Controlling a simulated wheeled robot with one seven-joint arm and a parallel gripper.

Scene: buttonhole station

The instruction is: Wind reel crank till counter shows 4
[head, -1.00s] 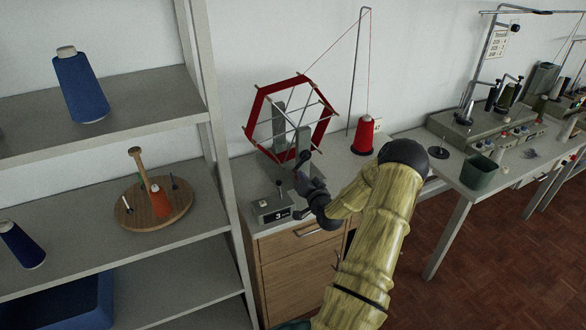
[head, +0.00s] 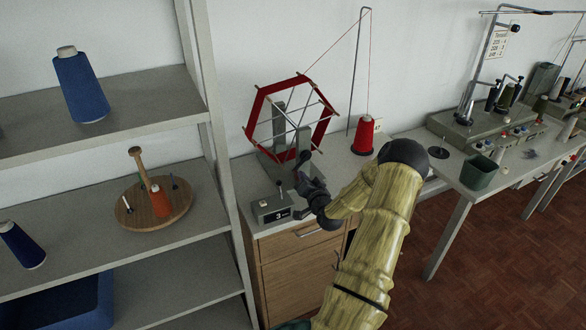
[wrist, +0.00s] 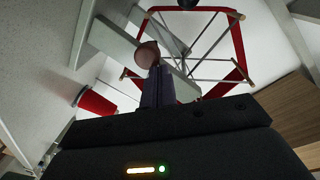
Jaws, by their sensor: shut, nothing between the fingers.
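The reel (head: 258,108) is a six-sided frame wound with red yarn, standing on the cabinet top; it also shows in the wrist view (wrist: 238,45). The counter (head: 272,211) is a small grey box in front of it, and its display reads 3. My gripper (head: 303,162) is at the reel's front, its fingers shut. In the wrist view, a round brownish knob (wrist: 147,53), seemingly the crank's handle, is right at the tips of my gripper (wrist: 157,72). I cannot tell whether they touch. My gripper hides most of the crank in the head view.
A red thread cone (head: 365,138) stands right of the reel by a tall wire guide (head: 352,85). A shelf unit (head: 210,110) with blue cones is close on the left. A table (head: 480,190) with machines and a dark green bin (head: 480,172) is on the right.

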